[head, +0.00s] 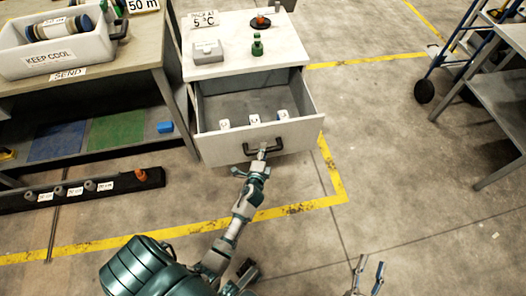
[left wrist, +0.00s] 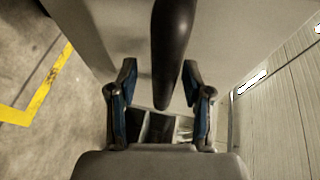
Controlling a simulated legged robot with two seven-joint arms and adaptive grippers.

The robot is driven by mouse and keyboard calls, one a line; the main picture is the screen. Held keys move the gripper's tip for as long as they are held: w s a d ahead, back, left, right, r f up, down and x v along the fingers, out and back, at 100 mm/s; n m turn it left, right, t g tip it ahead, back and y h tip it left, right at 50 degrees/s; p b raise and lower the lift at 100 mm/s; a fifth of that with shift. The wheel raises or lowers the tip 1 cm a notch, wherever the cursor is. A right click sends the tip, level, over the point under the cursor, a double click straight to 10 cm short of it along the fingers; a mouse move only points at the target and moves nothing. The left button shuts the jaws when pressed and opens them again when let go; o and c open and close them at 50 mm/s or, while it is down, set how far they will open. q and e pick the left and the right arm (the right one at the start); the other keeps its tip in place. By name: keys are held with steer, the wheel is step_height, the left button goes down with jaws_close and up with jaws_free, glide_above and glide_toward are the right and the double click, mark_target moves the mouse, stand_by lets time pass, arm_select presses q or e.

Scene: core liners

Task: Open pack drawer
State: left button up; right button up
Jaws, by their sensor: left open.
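The pack drawer (head: 299,135) in the white cabinet stands pulled out toward me, with its inside in view. Three small white labelled blocks (head: 254,119) sit in it behind the front panel. Its dark bar handle (head: 248,150) is on the front panel and also shows in the left wrist view (left wrist: 173,45). My left gripper (head: 262,154) is at the handle. In the left wrist view its two fingers (left wrist: 161,85) are apart, one on each side of the bar, with gaps. My right gripper (head: 368,272) is low in the head view, fingers apart and empty, away from the cabinet.
The cabinet top (head: 285,45) bears a grey box (head: 208,57), a green bottle (head: 257,45) and an orange-and-black item (head: 260,21). A bench (head: 130,62) with a white "KEEP COOL" tub (head: 95,50) stands left. A trolley (head: 500,85) stands right. Floor right of the drawer is clear.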

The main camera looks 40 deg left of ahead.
arm_select(q)
steer(key=v, duration=1.1)
steer(key=shift+s, duration=0.2)
steer(key=shift+f, duration=0.15)
